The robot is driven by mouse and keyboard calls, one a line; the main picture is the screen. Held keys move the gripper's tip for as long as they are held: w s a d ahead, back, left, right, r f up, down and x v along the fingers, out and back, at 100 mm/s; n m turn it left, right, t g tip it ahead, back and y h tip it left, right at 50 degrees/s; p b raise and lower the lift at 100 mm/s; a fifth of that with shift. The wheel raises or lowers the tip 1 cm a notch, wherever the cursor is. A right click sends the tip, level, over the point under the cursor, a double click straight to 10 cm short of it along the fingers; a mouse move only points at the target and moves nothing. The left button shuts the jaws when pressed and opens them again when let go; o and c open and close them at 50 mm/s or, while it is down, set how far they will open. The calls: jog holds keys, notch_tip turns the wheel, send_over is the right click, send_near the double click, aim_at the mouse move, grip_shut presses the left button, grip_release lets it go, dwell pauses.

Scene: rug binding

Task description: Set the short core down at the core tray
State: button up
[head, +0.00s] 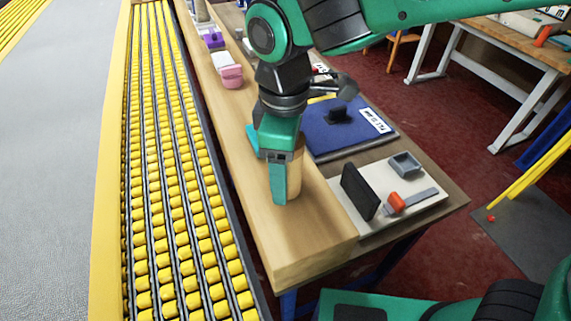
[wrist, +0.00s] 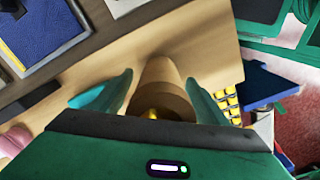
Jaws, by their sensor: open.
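The short core (head: 295,172) is a tan cylinder. In the head view it appears to stand upright on the light wooden bench top, partly hidden behind a finger of my gripper (head: 275,178). In the wrist view the core (wrist: 158,92) lies between the two teal fingers of my gripper (wrist: 160,80). The fingers are apart, with a gap visible on each side of the core. I cannot tell for certain which thing is the core tray; a blue-lined tray (head: 325,142) with a white label lies to the right of the core, holding a small black block.
A pale board (head: 375,222) carries a black upright plate (head: 360,191), an orange-handled tool (head: 397,202) and a grey dish (head: 405,163). Pink (head: 231,76) and purple (head: 213,41) items stand farther back on the bench. Yellow rollers (head: 180,170) run along the left. The bench's front end is clear.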

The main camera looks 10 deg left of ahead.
jog(key=c, duration=1.4)
jog(key=shift+r, duration=0.15)
